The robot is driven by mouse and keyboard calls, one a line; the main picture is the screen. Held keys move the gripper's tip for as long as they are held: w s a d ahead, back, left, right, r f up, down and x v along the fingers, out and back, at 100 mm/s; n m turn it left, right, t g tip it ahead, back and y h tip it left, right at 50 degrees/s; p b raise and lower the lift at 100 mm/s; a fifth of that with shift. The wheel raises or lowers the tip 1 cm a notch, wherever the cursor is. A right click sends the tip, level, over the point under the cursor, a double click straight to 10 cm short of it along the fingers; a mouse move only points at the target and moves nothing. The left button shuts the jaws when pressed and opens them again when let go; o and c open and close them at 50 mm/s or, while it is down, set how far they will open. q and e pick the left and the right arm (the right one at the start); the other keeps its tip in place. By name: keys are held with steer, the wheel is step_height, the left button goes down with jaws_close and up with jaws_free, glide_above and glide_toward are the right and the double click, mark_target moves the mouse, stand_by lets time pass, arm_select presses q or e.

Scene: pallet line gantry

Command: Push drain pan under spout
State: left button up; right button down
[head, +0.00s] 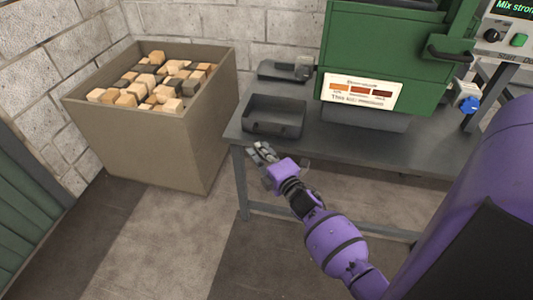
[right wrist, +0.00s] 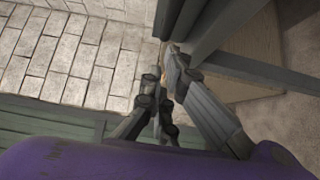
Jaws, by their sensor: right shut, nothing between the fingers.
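A dark grey rectangular drain pan (head: 274,128) sits at the left front corner of the grey table (head: 425,150), left of a green machine (head: 400,48). A grey fitting (head: 304,68) sticks out low on the machine's left side; I cannot tell if it is the spout. My right gripper (head: 259,148) is shut and empty, just in front of the table's front edge, near the pan's near side. I cannot tell if it touches the pan. In the right wrist view its fingers (right wrist: 166,68) are together near dark edges. My left gripper is not in view.
A large tan bin (head: 150,142) of wooden blocks stands left of the table. A dark tray-like part (head: 367,117) lies under the machine's front. A blue knob (head: 468,104) and a control panel (head: 508,32) are at right. Some bare tabletop lies between pan and machine.

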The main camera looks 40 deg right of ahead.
mark_target(269, 132)
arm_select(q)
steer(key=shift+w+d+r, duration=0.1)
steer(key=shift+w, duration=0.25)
arm_select(e)
steer(key=shift+w+d, duration=0.8)
steer(key=shift+d, duration=0.25)
steer(key=w+d+b, duration=0.1)
steer(key=w+d, duration=0.1)
steer(key=w+d+b, duration=0.2)
steer(key=d, duration=0.1)
steer(key=shift+w+f, duration=0.1)
steer(key=shift+f, duration=0.1)
steer(key=shift+w+d, duration=0.2)
steer(key=shift+r, duration=0.15)
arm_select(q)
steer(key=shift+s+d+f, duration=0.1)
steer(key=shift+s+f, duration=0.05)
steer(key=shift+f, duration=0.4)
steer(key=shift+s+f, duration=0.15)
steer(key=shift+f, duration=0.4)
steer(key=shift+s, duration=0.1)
arm_select(e)
steer(key=shift+s, duration=0.1)
